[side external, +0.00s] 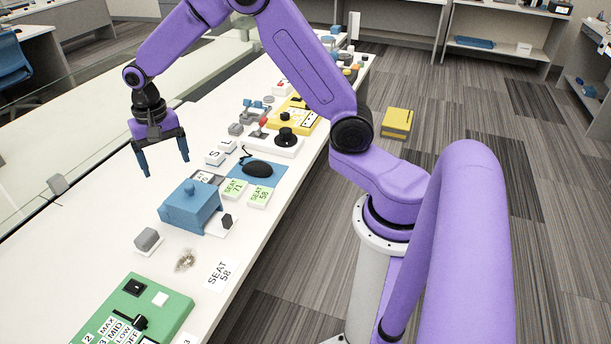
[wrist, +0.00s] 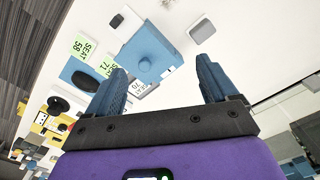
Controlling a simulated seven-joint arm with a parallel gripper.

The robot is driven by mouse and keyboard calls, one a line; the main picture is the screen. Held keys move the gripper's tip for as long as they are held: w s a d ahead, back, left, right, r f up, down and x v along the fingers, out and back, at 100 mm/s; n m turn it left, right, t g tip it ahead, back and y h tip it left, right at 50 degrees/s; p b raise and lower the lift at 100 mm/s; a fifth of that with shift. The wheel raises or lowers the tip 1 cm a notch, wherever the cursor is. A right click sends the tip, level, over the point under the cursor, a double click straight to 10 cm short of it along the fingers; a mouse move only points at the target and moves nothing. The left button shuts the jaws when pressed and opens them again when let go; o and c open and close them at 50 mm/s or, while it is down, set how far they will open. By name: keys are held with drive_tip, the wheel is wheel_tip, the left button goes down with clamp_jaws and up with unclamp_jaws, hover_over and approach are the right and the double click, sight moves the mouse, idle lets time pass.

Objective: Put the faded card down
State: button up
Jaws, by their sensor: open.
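My gripper (side external: 165,163) is open and empty, above the bench behind the blue knobbed box (side external: 188,208). Its two blue fingers (wrist: 162,70) are spread apart in the wrist view. A white card reading SEAT 58 (side external: 221,272) lies flat near the bench's front edge. Another white SEAT card (side external: 204,177) lies just beyond the box, partly hidden; in the wrist view it shows beside a finger (wrist: 141,87). Two green cards, SEAT 71 (side external: 233,189) and SEAT 58 (side external: 259,195), lie by a blue mat. I cannot tell which card is the faded one.
A black mouse (side external: 257,169) rests on the blue mat (side external: 275,181). A grey block (side external: 147,239), a small shiny heap (side external: 185,261) and a green switch panel (side external: 170,306) stand at the near end. The bench left of the box is mostly clear.

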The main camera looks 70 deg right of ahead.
drive_tip(key=s+a+r+n, duration=0.3)
drive_tip(key=s+n, duration=0.2)
drive_tip(key=s, duration=0.4)
drive_tip(key=s+a+r+n, duration=0.3)
drive_tip(key=s+n, duration=0.2)
drive_tip(key=s, duration=0.4)
drive_tip(key=s+d+n, duration=0.2)
drive_tip(key=s+n, duration=0.2)
drive_tip(key=s, duration=0.4)
drive_tip(key=s+d+n, duration=0.2)
drive_tip(key=s+n, duration=0.3)
drive_tip(key=s, duration=0.3)
drive_tip(key=shift+s+d+f, duration=0.25)
drive_tip(key=shift+d, duration=0.15)
